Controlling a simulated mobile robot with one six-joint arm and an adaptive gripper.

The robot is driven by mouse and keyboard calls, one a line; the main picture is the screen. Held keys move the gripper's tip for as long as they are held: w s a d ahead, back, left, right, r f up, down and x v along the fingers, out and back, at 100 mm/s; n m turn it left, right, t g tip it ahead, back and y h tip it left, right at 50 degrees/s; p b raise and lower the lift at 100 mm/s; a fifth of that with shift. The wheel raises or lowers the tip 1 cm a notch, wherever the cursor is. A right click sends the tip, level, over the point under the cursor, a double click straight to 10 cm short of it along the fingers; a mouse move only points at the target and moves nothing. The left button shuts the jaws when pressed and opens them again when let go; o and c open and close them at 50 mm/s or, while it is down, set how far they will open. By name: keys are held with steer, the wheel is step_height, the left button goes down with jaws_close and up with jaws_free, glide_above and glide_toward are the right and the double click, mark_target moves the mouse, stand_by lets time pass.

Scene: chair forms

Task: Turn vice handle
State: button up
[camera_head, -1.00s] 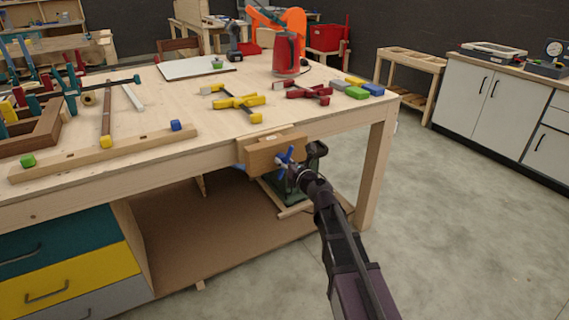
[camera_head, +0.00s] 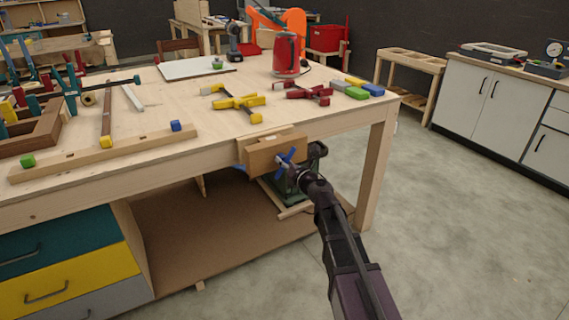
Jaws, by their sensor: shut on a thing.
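The vice (camera_head: 262,156) is a wooden jaw block fixed at the front edge of the workbench, near its right corner. Its blue handle (camera_head: 287,160) has crossed bars and sticks out from the front of the block. My gripper (camera_head: 294,170) is at the handle, shut on it, with the arm reaching up from the bottom right. The fingertips are small and partly hidden by the wrist, so the exact grip on the bars is hard to see.
The workbench top (camera_head: 200,105) bears yellow clamps (camera_head: 238,102), red clamps (camera_head: 303,92), coloured blocks (camera_head: 352,91) and a red kettle (camera_head: 286,55). The bench leg (camera_head: 375,175) stands right of the vice. A lower shelf (camera_head: 200,240) lies beneath. The floor at right is clear.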

steer(key=shift+s, duration=0.15)
steer(key=o, duration=1.1)
steer(key=shift+d, duration=0.1)
steer(key=shift+o, duration=0.2)
steer(key=v, duration=0.7)
steer(key=shift+s, duration=0.15)
steer(key=shift+d, duration=0.1)
